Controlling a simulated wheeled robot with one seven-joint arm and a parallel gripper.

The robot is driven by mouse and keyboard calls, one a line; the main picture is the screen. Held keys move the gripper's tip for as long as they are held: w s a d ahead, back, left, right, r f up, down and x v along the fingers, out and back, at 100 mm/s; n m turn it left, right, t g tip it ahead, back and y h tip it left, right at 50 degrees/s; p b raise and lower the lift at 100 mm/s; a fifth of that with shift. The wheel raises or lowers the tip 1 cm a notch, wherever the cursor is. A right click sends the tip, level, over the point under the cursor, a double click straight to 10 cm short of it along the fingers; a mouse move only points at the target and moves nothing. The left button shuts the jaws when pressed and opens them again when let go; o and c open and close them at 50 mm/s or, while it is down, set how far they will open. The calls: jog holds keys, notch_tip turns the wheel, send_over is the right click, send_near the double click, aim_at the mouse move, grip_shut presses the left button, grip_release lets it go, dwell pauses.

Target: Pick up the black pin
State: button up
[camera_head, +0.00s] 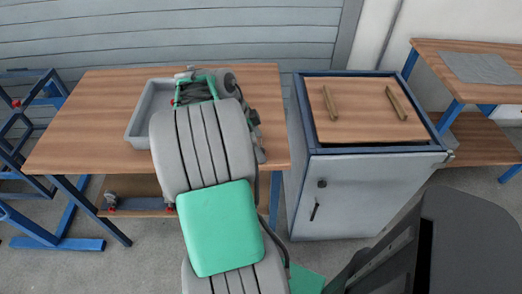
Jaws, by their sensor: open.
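I cannot make out the black pin in the head view; my arm covers much of the table and part of the grey tray. The grey tray (141,118) lies on the wooden table (95,110), behind and left of my arm. My gripper (195,91) is at the far end of the arm, over or beside the tray's right part, among green and black parts. It is open. Its fingertips are small and partly hidden, and I see nothing held between them.
Another bench (450,55) is at the far right. Blue metal frames (30,185) stand at the left. The table's left part is clear.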

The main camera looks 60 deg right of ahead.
jog(key=shift+a+f, duration=0.1)
grip_shut()
dwell(0.8)
